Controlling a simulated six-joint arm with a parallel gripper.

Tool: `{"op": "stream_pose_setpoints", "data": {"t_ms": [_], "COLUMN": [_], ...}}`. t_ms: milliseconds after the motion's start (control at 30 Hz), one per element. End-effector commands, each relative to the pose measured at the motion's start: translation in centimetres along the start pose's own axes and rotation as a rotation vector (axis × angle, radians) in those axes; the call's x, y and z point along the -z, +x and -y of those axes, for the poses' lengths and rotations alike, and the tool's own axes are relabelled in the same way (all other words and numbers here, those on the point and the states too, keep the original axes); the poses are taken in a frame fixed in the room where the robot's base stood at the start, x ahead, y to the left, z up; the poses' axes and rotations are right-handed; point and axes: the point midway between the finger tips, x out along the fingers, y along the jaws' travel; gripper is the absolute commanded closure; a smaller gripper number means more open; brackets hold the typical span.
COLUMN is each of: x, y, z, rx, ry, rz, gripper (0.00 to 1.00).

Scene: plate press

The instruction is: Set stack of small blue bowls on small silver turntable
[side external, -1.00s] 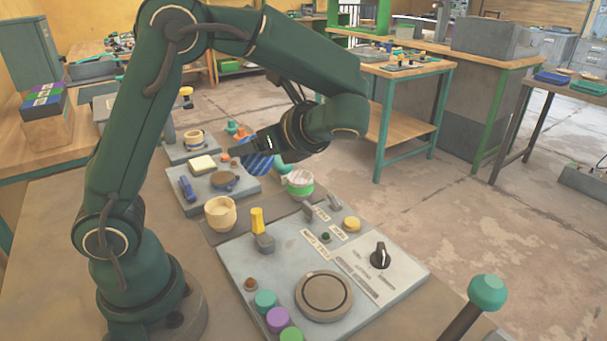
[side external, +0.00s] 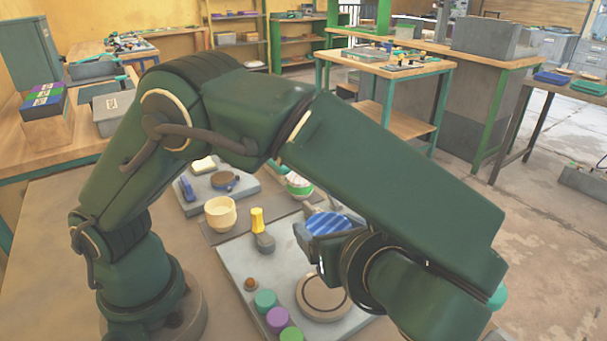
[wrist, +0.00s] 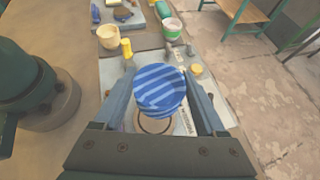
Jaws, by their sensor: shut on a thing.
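The blue striped bowls (side external: 335,222) are held in my gripper (side external: 322,240) above the near grey panel. In the wrist view, the stack (wrist: 159,90) sits between the two fingers of my gripper (wrist: 160,95), which is shut on it. The bowls look nested, and their exact number cannot be told. A round turntable-like disc (side external: 322,303) lies on the panel below the bowls, partly hidden by my wrist. Its ring (wrist: 153,124) shows just below the stack in the wrist view. The bowls appear above and apart from the disc.
The near panel (side external: 236,262) carries a yellow-topped lever (side external: 257,220) and teal, purple and green knobs (side external: 278,319) close to the disc. A cream cup (side external: 220,214) and a green-and-white bowl (side external: 299,186) stand behind. Bare table lies to the left.

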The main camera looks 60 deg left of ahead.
Motion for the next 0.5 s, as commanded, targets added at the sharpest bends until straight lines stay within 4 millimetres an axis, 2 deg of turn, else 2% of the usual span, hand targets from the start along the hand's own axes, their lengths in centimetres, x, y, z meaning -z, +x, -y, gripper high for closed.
{"op": "stream_pose_setpoints", "data": {"t_ms": [500], "x": [4.2], "y": [2.4], "z": [-0.1], "rx": [-0.003], "ry": [0.001], "rz": [0.002], "gripper": [0.89]}}
